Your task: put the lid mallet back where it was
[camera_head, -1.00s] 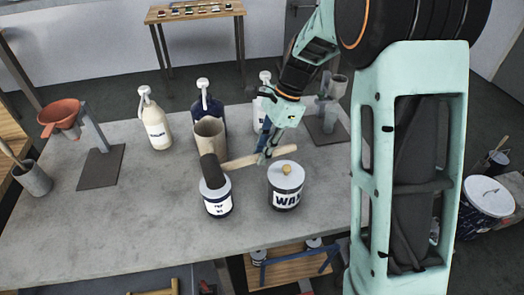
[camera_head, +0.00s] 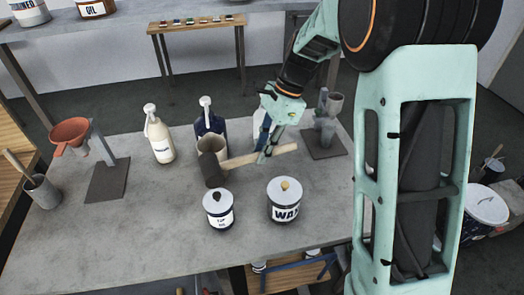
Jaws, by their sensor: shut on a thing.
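The lid mallet has a dark cylindrical head (camera_head: 212,170) and a pale wooden handle (camera_head: 243,160). My gripper (camera_head: 265,156) is shut on the handle, with the head pointing left and the handle end sticking out to the right. The head overlaps the front of a beige cup (camera_head: 208,145) in the picture. I cannot tell if they touch, or how high the mallet is above the table. A small can with a black knob (camera_head: 218,212) and a larger WAX can (camera_head: 285,208) stand in front of the mallet, their lids on.
White-topped pump bottles (camera_head: 159,140) (camera_head: 208,118) stand behind on the grey table (camera_head: 130,230). An orange funnel on a stand (camera_head: 70,133) and a grey pot with a stick (camera_head: 41,190) are left. A metal device on a dark plate (camera_head: 326,143) is right. The front left tabletop is clear.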

